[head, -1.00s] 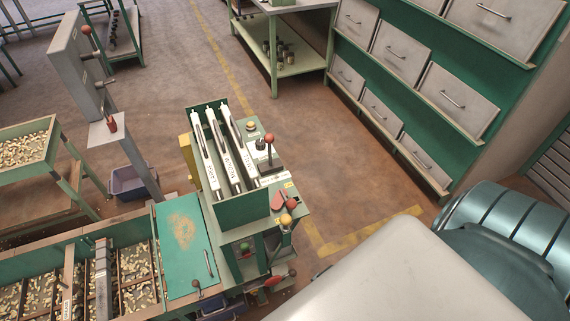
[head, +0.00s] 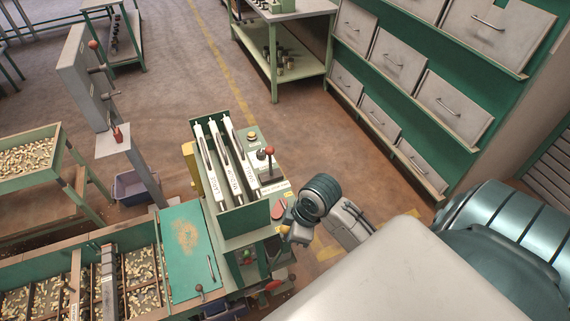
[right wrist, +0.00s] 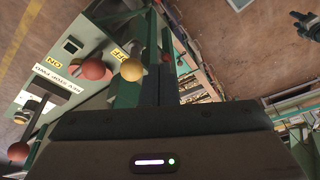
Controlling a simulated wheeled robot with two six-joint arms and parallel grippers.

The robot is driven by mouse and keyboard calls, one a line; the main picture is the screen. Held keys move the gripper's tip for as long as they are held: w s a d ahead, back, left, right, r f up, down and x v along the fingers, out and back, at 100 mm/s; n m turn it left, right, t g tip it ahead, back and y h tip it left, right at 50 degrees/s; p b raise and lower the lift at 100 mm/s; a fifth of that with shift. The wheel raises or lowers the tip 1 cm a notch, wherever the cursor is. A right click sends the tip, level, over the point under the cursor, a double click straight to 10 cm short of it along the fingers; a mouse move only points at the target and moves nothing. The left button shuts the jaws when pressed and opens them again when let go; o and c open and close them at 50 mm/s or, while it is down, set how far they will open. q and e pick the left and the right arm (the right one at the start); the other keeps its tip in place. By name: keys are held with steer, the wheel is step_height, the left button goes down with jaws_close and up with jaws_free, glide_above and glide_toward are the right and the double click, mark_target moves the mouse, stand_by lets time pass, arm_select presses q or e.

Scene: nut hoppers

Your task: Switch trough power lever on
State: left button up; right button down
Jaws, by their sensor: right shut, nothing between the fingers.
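A control panel (head: 262,172) on the green hopper machine carries a tall lever with a red ball (head: 269,151). Nearer its front corner, a yellow ball (head: 284,229) shows beside my right gripper (head: 293,236). In the right wrist view, a red ball (right wrist: 95,68) and the yellow ball (right wrist: 131,70) sit near an "ON" label (right wrist: 47,64), an "OFF" label (right wrist: 122,53) and a white text label (right wrist: 57,80). My right gripper (right wrist: 159,85) is shut and empty, close beside the yellow ball; contact cannot be told.
White labelled chutes (head: 225,165) stand left of the panel. Compartment trays of nuts (head: 140,276) lie lower left, beside a green board (head: 187,245). A grey post with levers (head: 85,75) stands further left. Drawers (head: 455,103) line the right; open floor lies between.

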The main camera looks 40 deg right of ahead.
steer(key=w+d+r+n+g+y, duration=0.1)
steer(key=w+d+r+n+g, duration=0.1)
steer(key=w+r+n, duration=0.5)
steer(key=shift+w+d+r+n+y, duration=0.2)
steer(key=shift+w+r+n+y, duration=0.3)
steer(key=shift+n, duration=0.3)
steer(key=shift+s, duration=0.25)
steer(key=b+x, duration=0.6)
steer(key=x, duration=0.4)
steer(key=shift+f, duration=0.2)
steer(key=shift+s+d+f+p, duration=0.1)
steer(key=shift+d+p, duration=0.1)
steer(key=shift+d, duration=0.85)
steer(key=shift+d+f+p, duration=0.1)
steer(key=shift+d+p, duration=0.05)
steer(key=shift+d, duration=0.9)
steer(key=shift+a, duration=0.15)
